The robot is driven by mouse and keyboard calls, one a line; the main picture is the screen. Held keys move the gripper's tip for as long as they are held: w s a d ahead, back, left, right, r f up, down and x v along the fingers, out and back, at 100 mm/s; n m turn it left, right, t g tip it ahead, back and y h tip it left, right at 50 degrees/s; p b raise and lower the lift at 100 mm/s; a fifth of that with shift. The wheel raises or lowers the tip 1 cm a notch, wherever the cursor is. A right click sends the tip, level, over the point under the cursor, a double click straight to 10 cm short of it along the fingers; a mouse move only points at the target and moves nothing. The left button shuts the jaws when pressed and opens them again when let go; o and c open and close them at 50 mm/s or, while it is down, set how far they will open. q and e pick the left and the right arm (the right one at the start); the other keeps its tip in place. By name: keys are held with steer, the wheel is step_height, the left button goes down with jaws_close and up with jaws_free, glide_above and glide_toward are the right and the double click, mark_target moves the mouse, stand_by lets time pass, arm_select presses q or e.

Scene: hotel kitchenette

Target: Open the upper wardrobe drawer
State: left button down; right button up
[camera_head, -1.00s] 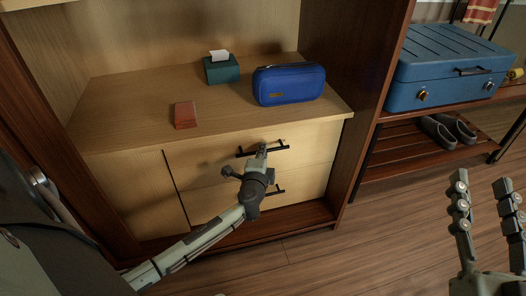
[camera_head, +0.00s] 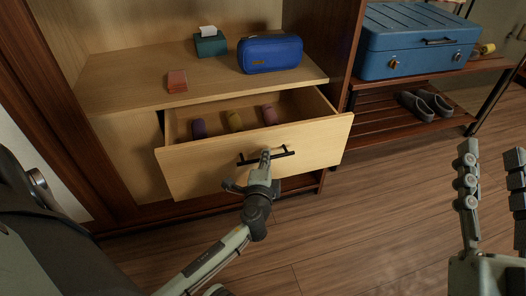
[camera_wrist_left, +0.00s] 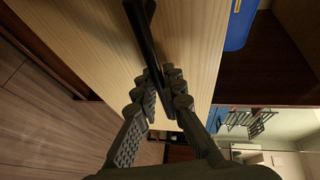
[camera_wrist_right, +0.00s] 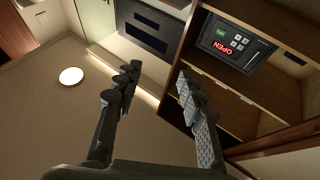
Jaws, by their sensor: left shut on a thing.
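The upper wardrobe drawer (camera_head: 200,165) is pulled well out of the wardrobe in the head view. The left wrist view shows the fingers (camera_wrist_left: 164,92) around the black handle (camera_wrist_left: 143,38). My right gripper (camera_head: 493,165) is open and empty, away from the drawer at the right; its spread fingers show in the right wrist view (camera_wrist_right: 155,85).
On the wardrobe top surface stand a blue case (camera_head: 270,54), a green tissue box (camera_head: 211,44) and a red-brown box (camera_head: 177,81). A blue suitcase (camera_head: 415,45) and grey slippers (camera_head: 427,104) are on a rack at right. The floor (camera_head: 370,200) before the drawer is clear.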

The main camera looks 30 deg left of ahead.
arm_select(q)
steer(key=s+d, duration=0.4)
steer(key=d, duration=0.1)
steer(key=shift+b, duration=0.4)
arm_select(e)
steer(key=shift+s+d+r+t, duration=0.2)
steer(key=shift+d+r+t, duration=0.1)
steer(key=shift+r+t, duration=0.15)
steer(key=shift+s+d+r+t, duration=0.2)
steer(key=shift+d+r+t, duration=0.05)
steer(key=shift+r+t, duration=0.2)
arm_select(q)
steer(key=shift+s, duration=0.1)
steer(key=c, duration=1.6)
jaws_free()
steer(key=shift+r, duration=0.1)
